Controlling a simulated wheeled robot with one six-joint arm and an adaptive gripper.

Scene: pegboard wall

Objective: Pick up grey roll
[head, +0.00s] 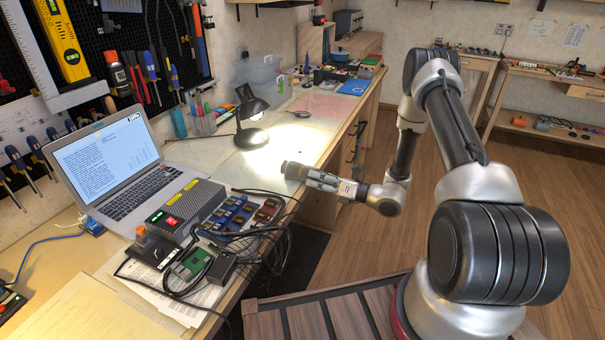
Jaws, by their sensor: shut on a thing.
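My gripper (308,176) is at the end of my arm, over the front edge of the workbench, right of the black desk lamp. It points left and is shut on a short, dark grey, rounded thing at its tip, which I take to be the grey roll (293,170). The fingers are small in this view, and they hide part of the roll. The roll appears near the bench top; I cannot tell whether it touches it.
A lit black desk lamp (250,117) stands left of my gripper. A laptop (113,172), a grey box (187,208) and tangled black cables (275,250) crowd the near bench. A dark ring-like item (300,114) lies farther back. Open floor (360,248) lies right of the bench.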

